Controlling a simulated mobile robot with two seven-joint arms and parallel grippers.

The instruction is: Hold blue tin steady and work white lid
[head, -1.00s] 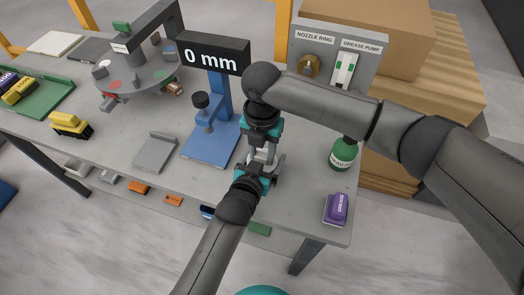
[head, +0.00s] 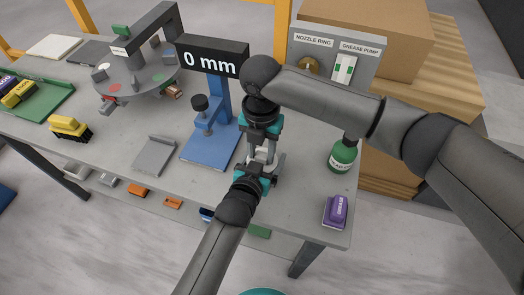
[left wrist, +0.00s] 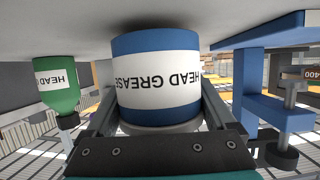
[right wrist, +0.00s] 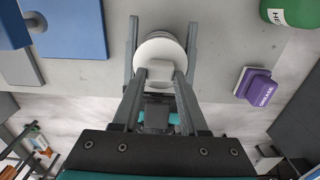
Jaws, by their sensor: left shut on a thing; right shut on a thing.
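The blue tin (left wrist: 155,45), with a white HEAD GREASE label that reads upside down, is between the fingers of my left gripper (left wrist: 157,112) in the left wrist view. The left gripper is shut on it.
A green bottle (head: 342,155) and a purple GREASE block (head: 336,211) stand on the grey bench (head: 300,205) to the right. A blue stand (head: 209,148) with a 0 mm display (head: 211,55) is close on the left. The turntable (head: 137,80) is farther left.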

